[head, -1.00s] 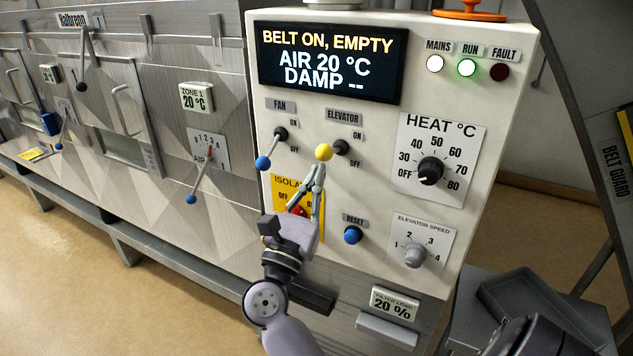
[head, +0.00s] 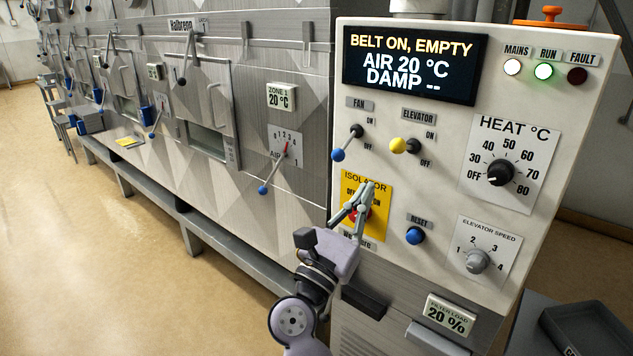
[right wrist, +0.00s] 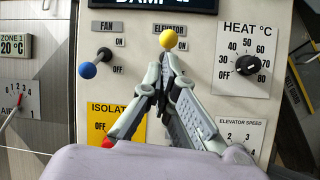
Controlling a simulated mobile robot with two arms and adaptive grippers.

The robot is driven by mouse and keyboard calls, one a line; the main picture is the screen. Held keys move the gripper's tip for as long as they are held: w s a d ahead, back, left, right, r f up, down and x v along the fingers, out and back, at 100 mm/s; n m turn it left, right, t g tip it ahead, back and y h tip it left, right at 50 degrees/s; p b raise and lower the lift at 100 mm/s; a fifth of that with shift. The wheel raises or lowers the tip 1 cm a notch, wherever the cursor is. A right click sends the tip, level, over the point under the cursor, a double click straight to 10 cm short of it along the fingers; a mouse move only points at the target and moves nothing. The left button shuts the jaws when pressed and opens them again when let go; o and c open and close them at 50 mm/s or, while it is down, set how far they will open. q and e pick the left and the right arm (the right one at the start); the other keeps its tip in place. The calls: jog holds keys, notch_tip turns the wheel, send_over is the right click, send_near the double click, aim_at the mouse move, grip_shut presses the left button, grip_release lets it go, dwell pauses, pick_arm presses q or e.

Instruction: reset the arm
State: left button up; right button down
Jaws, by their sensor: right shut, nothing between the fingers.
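My right gripper (head: 367,188) is in front of the control panel (head: 545,120), over the yellow isolator plate (head: 352,182), and partly hides its red switch (head: 352,214). Its fingers are shut and empty. The elevator lever's yellow knob (head: 397,145) is above and to the right of the fingertips, with a visible gap. In the right wrist view the fingertips (right wrist: 163,57) come together just below the yellow knob (right wrist: 168,40) in the picture; I cannot tell the depth between them there. My left gripper is not in view.
Nearby on the panel are the blue fan knob (head: 338,155), blue reset button (head: 415,235), heat dial (head: 499,173) and elevator speed dial (head: 477,261). A dark tray (head: 590,330) is at lower right. The dryer's metal front (head: 235,210) runs left; the floor (head: 90,250) there is clear.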

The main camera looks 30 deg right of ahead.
jog(key=w+a+f+n+t+y, duration=0.55)
jog(key=f+n, duration=0.35)
jog(key=n, duration=0.2)
jog(key=w+a+f+n+t+y, duration=0.5)
jog(key=f+n+y, duration=0.3)
jog(key=n, duration=0.4)
jog(key=s+a+f+n+g+y, duration=0.25)
jog(key=f+n, duration=0.25)
jog(key=f, duration=0.6)
jog(key=s+a+f+n+g+y, duration=0.1)
jog(key=a+f+n+y, duration=0.15)
jog(key=f+n, duration=0.55)
jog(key=s+a+f+n+g+y, duration=0.2)
jog(key=f+n+y, duration=0.1)
jog(key=f, duration=1)
jog(key=s+d+f+n+g+y, duration=0.1)
jog(key=s+f+n+g, duration=0.55)
jog(key=s+f, duration=1.1)
jog(key=s+d+f+n+g, duration=0.2)
jog(key=s+f, duration=0.2)
jog(key=s, duration=0.5)
jog(key=s+d+f+n+g+h, duration=0.1)
jog(key=s+d+f+n+g, duration=0.2)
jog(key=s, duration=0.6)
jog(key=s+d+f+n+g, duration=0.2)
jog(key=s+f, duration=0.4)
jog(key=s, duration=0.3)
jog(key=shift+d+f+g, duration=0.25)
jog(key=shift+d+g, duration=0.2)
jog(key=shift+s, duration=0.1)
